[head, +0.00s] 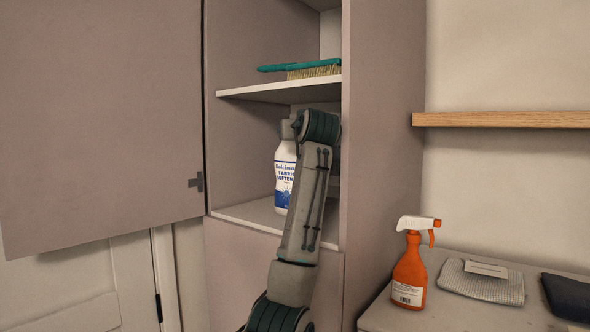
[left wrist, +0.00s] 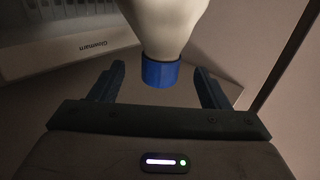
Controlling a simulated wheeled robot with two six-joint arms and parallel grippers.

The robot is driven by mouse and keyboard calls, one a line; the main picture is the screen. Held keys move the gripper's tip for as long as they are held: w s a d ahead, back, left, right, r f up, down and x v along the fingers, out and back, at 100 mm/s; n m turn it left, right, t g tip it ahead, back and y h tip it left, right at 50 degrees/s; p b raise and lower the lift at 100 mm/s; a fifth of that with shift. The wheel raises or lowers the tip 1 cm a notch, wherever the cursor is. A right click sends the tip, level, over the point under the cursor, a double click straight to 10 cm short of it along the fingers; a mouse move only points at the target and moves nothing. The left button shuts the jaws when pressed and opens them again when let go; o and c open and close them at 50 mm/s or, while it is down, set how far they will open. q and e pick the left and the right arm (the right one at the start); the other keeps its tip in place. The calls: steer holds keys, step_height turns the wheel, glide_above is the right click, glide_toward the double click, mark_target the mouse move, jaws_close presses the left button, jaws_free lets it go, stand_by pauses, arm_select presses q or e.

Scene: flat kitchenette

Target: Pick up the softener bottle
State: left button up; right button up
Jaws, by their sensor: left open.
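The softener bottle (head: 284,178), white with a blue-printed label, stands upright on the lower shelf of the open cabinet. My arm hides its right side in the head view. The left wrist view shows the bottle's white upper part (left wrist: 163,28) and its blue cap (left wrist: 160,74). My left gripper (left wrist: 159,72) is open, with one finger on each side of the cap and a visible gap on both sides. In the head view my own arm hides the gripper's fingers. My right gripper is in neither view.
A teal brush (head: 313,69) lies on the shelf above. The cabinet door (head: 100,110) stands open at left, and the side panel (head: 384,130) bounds the right. An orange spray bottle (head: 409,272) and grey cloth (head: 482,284) are on the counter.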

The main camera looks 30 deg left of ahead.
arm_select(q)
steer(key=shift+x, duration=1.05)
steer(key=p+x, duration=0.2)
steer(key=shift+w+a+p, duration=0.15)
steer(key=shift+w+p, duration=0.05)
steer(key=shift+p, duration=0.2)
steer(key=shift+p+x, duration=0.6)
steer(key=shift+x, duration=0.4)
steer(key=shift+w+a+f, duration=0.1)
steer(key=shift+a+f, duration=0.1)
steer(key=shift+a, duration=0.15)
steer(key=shift+a+f, duration=0.1)
steer(key=shift+c, duration=0.2)
jaws_close()
steer(key=shift+r, duration=0.25)
steer(key=shift+f, duration=0.1)
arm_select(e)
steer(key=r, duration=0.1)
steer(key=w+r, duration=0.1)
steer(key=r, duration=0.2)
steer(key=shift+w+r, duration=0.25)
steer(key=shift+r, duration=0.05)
